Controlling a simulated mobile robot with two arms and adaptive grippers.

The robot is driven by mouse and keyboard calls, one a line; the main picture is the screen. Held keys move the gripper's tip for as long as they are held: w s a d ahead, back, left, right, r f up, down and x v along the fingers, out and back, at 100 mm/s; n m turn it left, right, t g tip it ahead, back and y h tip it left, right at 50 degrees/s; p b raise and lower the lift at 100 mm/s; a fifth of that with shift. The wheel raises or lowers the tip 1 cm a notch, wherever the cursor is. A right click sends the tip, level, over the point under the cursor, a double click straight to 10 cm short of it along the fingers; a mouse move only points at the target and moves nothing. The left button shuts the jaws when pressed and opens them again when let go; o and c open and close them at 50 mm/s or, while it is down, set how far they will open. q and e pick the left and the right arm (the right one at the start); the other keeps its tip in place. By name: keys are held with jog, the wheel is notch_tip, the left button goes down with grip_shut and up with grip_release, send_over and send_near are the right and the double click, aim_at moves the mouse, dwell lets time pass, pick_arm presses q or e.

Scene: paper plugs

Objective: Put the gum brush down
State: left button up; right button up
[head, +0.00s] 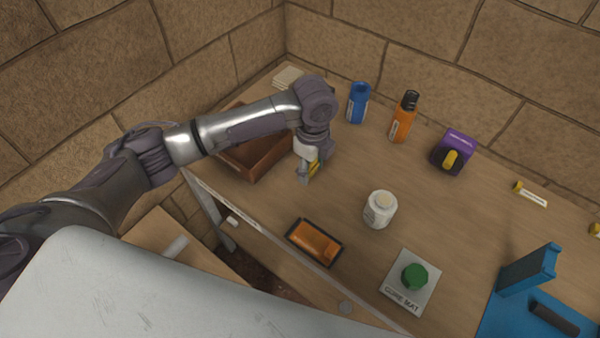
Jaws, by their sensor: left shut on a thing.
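My right gripper is not in view.
The brown tray (262,172) is left of the gripper. Blue (357,105), orange (402,120) and purple (456,146) items stand behind. Bare bench lies between.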

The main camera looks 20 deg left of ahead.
pick_arm(q)
jog(key=a+f, duration=0.1)
jog(key=w+a+f, duration=0.1)
jog(key=shift+a, duration=0.4)
notch_tip(320, 180, down, 3)
jog(key=shift+s+f+p, duration=0.1)
jog(key=shift+p, duration=0.35)
jog(key=shift+f, duration=0.35)
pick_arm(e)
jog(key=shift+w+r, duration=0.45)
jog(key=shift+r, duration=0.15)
pick_arm(q)
jog(key=shift+f, duration=0.1)
jog(key=o, duration=1)
notch_tip(320, 180, up, 12)
jog(key=b, duration=0.1)
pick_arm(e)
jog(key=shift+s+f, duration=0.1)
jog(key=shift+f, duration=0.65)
